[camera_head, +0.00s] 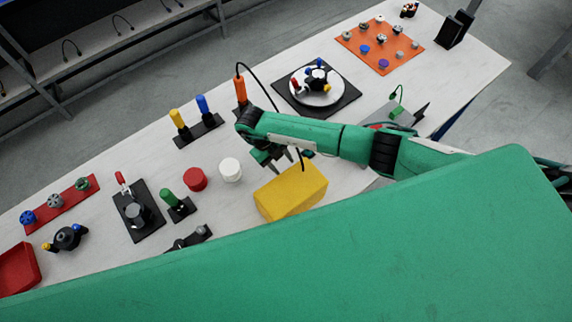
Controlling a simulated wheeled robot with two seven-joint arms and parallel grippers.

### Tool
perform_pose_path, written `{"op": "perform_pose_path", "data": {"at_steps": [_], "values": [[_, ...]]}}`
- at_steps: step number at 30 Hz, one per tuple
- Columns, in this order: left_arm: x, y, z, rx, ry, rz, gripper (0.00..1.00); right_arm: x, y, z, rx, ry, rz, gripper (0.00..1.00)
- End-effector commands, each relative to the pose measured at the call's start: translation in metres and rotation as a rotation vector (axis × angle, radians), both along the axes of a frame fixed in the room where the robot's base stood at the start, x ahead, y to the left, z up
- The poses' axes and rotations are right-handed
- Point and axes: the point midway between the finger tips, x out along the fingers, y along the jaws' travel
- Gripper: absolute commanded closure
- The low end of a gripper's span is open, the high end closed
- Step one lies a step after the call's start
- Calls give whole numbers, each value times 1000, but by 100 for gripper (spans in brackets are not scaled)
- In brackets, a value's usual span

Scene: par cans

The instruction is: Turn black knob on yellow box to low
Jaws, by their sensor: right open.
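The yellow box (291,192) sits on the white table near its front edge, right of the picture's middle. A small dark part shows at the box's far right edge by my gripper; I cannot tell whether it is the black knob, and no setting marks can be read. My right gripper (279,166) hangs just above and behind the box's far edge, fingers apart and empty, pointing down. I cannot tell whether it touches the box. My left gripper is not in view. My green body hides the table's near part.
A white cylinder (231,170) and a red cylinder (195,179) stand just left of the box. An orange-handled tool (240,90) with a black cable is behind my right arm. A round white plate on a black base (325,104) stands farther back. Table (120,235) is bare between fixtures.

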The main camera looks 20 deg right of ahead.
Motion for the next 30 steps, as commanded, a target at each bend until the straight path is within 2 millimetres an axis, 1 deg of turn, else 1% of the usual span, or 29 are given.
{"op": "perform_pose_path", "data": {"at_steps": [1, 4, 9, 18, 19, 25, 26, 30], "values": [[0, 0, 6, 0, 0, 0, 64, -4, -3, -5, -1, 3, -2, 56], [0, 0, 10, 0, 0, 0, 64, -7, -7, -19, 0, 2, -1, 56], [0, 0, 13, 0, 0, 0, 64, -10, -12, -32, 1, 0, 0, 56], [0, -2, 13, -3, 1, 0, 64, -11, -13, -36, 3, -1, 1, 56], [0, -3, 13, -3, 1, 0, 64, -11, -13, -36, 3, -1, 1, 58], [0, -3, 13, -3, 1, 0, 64, -11, -13, -35, 3, -1, 1, 97], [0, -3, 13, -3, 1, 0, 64, -11, -13, -35, 2, 0, 0, 100], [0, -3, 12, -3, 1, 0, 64, -10, -13, -35, 6, 0, 0, 100]]}}
